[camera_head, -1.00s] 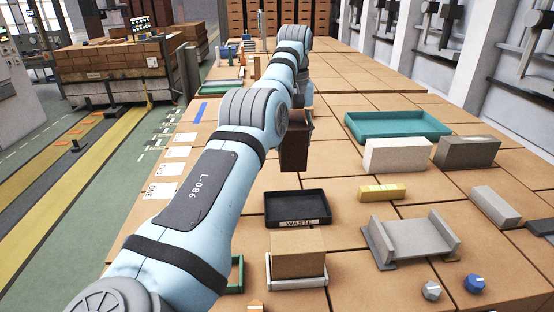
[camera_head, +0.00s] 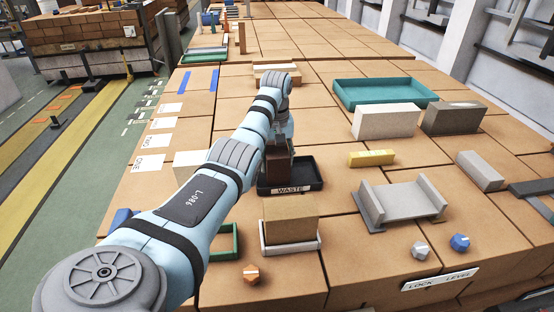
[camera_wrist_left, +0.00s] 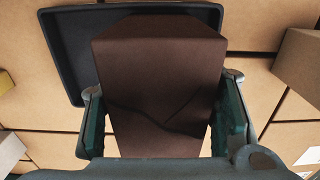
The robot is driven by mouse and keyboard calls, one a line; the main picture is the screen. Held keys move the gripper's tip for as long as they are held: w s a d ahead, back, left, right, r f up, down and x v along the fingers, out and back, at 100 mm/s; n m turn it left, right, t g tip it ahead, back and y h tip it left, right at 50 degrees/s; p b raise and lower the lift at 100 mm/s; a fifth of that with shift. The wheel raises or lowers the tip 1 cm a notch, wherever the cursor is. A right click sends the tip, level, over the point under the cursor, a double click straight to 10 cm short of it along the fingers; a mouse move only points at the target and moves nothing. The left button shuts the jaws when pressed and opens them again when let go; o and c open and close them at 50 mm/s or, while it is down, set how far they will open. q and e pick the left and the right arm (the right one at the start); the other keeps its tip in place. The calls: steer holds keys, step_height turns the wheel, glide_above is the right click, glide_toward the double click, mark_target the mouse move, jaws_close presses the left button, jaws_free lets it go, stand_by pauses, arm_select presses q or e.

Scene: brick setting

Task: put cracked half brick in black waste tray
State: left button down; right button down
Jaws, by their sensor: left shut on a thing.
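The cracked half brick (camera_head: 277,164) is dark brown, and the wrist view shows a dark crack line across the brick (camera_wrist_left: 158,90). My left gripper (camera_head: 278,150) is shut on it, with one finger on each side in the wrist view (camera_wrist_left: 163,128). The brick is upright at the left part of the black waste tray (camera_head: 312,172), which has a WASTE label on its front. The tray also shows behind the brick in the wrist view (camera_wrist_left: 70,55). I cannot tell whether the brick touches the tray floor. My right gripper is not in view.
A tan brick (camera_head: 290,218) sits in a white tray just in front. A yellow block (camera_head: 371,158), a grey channel-shaped holder (camera_head: 400,203), a white block (camera_head: 386,121) and a teal tray (camera_head: 385,93) stand to the right. Bare tabletop lies between them.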

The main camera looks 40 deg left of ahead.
arm_select(q)
steer(key=c, duration=0.6)
jaws_free()
steer(key=shift+d+r, duration=0.15)
steer(key=shift+c, duration=0.2)
steer(key=shift+r, duration=0.15)
step_height(320, 180, up, 12)
steer(key=shift+f, duration=0.1)
step_height(320, 180, down, 12)
steer(key=shift+f, duration=0.15)
step_height(320, 180, up, 9)
steer(key=shift+f, duration=0.1)
